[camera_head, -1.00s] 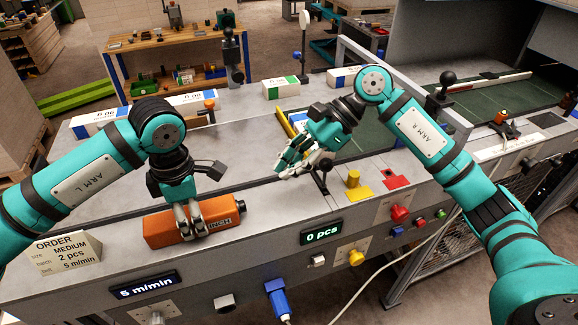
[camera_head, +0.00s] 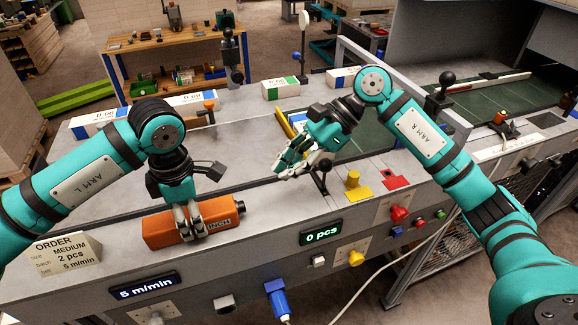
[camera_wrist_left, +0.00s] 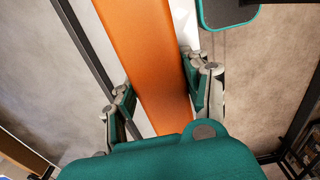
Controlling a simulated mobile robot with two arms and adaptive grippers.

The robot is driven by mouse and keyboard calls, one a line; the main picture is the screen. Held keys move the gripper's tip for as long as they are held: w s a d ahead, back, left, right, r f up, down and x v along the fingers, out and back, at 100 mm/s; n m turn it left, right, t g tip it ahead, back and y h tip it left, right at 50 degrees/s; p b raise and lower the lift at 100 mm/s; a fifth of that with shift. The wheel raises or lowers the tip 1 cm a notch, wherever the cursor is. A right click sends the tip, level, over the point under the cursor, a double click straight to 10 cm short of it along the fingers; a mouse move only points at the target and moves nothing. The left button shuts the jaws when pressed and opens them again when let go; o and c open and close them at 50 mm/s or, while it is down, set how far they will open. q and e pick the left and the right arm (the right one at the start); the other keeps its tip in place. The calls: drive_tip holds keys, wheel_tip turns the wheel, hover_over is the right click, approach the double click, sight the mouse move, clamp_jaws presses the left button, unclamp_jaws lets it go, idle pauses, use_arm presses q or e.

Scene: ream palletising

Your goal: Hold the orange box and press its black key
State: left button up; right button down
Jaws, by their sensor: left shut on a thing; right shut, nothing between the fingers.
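The orange box (camera_head: 162,228) lies along the front edge of the grey bench, with "INCH" lettering on its right part. It also shows as a long orange body in the left wrist view (camera_wrist_left: 150,50). My left gripper (camera_head: 189,233) reaches down from above and is shut on the box, its fingers on both long sides. I cannot make out the black key; the gripper may cover it. My right gripper (camera_head: 281,170) is shut and empty above the bench, to the right of the box and apart from it.
An order card (camera_head: 66,256) stands left of the box. A black-knobbed lever (camera_head: 322,178), a yellow button (camera_head: 352,179) and a red button (camera_head: 398,214) are near my right gripper. White packs (camera_head: 281,88) lie at the back. The bench between the grippers is clear.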

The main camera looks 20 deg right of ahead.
use_arm(q)
drive_tip(key=o, duration=1.4)
wheel_tip(320, 180, up, 12)
